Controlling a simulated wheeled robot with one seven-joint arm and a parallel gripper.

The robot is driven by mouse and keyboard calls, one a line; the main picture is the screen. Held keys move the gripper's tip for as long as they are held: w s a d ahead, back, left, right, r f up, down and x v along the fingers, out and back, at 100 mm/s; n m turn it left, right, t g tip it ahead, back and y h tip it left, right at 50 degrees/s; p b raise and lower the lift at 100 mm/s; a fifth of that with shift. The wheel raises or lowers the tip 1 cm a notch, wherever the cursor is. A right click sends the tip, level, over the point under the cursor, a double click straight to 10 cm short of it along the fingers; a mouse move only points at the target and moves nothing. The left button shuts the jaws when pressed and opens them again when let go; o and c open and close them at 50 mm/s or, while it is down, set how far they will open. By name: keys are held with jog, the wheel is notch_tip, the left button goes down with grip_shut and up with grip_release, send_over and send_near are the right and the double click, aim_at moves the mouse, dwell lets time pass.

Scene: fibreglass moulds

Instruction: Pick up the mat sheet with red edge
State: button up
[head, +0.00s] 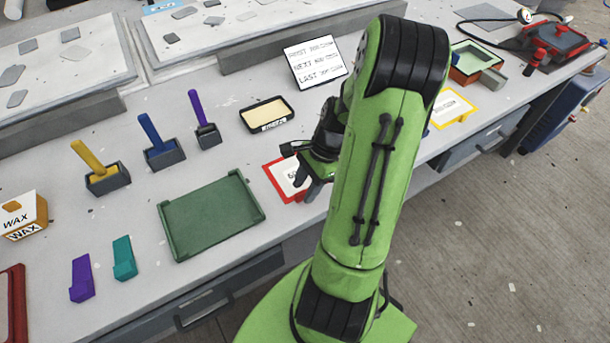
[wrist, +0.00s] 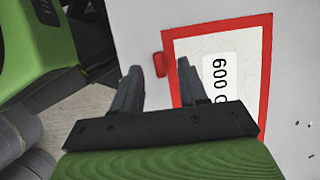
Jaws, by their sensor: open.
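The mat sheet with red edge (head: 280,172) lies flat on the bench in the head view, right of the green tray, and my arm and gripper cover part of it. In the wrist view the sheet (wrist: 252,88) is pale with a red border, a red tab (wrist: 158,64) on its left side and a label reading 009. My gripper (wrist: 158,82) is open and empty. In the wrist view its fingertips appear across the sheet's left edge, near the tab. In the head view my gripper (head: 306,184) is beside the sheet; I cannot tell whether it touches.
A green tray (head: 212,216) lies to the left. A black-rimmed tray (head: 266,115) and a text card (head: 315,62) are behind. A yellow-edged sheet (head: 452,107) lies right of my arm. The bench's front edge is close to the red-edged sheet.

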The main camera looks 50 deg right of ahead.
jog(key=shift+x, duration=0.95)
jog(key=shift+r, duration=0.1)
grip_shut()
